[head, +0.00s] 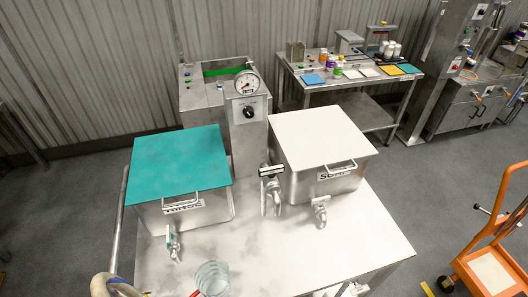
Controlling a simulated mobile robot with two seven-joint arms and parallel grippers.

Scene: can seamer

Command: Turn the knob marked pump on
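A black rotary knob (249,112) sits on the front face of a steel column (250,148) between two tanks in the head view. A small pale mark shows on or beside the knob, but its lettering and exact setting are too small to read. A round dial gauge (247,83) is mounted just above the knob. Small coloured buttons (187,82) show on the steel cabinet to the left of the column; their labels are unreadable. Neither of my grippers is in view, so nothing is near the knob.
A teal-lidded tank (180,160) and a white-lidded tank (318,137) stand on the steel table (290,250), with taps in front. A clear beaker (212,278) is at the near edge. A side table (352,82) holds jars behind; an orange trolley (480,262) stands right.

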